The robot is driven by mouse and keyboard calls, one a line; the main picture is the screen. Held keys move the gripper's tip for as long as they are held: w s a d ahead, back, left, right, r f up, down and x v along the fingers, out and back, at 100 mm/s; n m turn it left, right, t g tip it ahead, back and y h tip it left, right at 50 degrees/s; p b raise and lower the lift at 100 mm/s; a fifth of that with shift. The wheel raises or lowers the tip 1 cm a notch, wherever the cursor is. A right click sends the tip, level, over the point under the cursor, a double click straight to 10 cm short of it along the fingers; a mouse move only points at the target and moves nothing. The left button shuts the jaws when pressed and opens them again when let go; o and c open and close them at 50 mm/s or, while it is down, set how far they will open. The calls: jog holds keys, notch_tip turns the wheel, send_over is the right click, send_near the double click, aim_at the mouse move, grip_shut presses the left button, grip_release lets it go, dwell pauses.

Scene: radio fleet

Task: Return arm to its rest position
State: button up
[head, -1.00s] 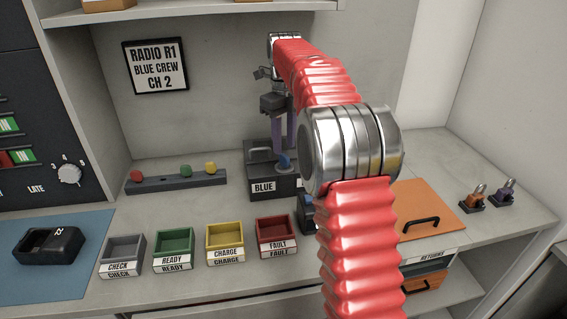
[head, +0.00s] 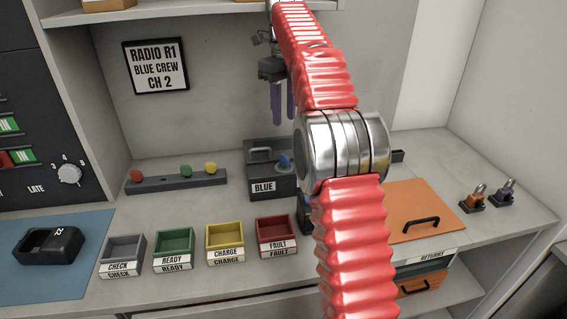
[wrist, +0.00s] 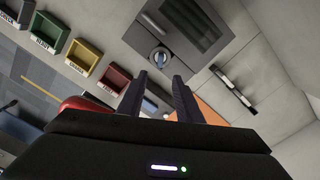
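My red arm rises through the right middle of the head view. My gripper (head: 283,102) hangs from it with its two purple fingers pointing down, above the dark box labelled BLUE (head: 263,187). In the wrist view the fingers of my gripper (wrist: 164,92) stand apart, with nothing visible between them. The box with its blue knob (wrist: 160,57) lies beyond the fingertips and apart from them.
Small grey (head: 122,250), green (head: 174,244), yellow (head: 225,237) and red (head: 276,231) bins line the counter. An orange lid (head: 415,205) lies right of my arm. A shelf (head: 190,14) hangs overhead, near the raised arm. The wall sign (head: 156,66) is left.

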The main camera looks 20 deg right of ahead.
dwell(0.4)
jog(key=s+a+r+n+t, duration=0.15)
jog(key=s+a+n, duration=0.25)
jog(key=s+n, duration=0.4)
jog(key=s+a+r+n+t, duration=0.1)
jog(key=s+a+n+t, duration=0.1)
jog(key=s+a+n, duration=0.5)
jog(key=s+a+f+n+t, duration=0.1)
jog(key=s+f+n, duration=0.6)
jog(key=s, duration=0.3)
jog(key=s+a+f+n+t, duration=0.1)
jog(key=s+f+n, duration=0.6)
jog(key=s+n, duration=0.2)
jog(key=shift+s+a+f+n, duration=0.15)
jog(key=shift+s+a+n, duration=0.15)
jog(key=shift+s+n, duration=0.15)
jog(key=shift+c, duration=0.9)
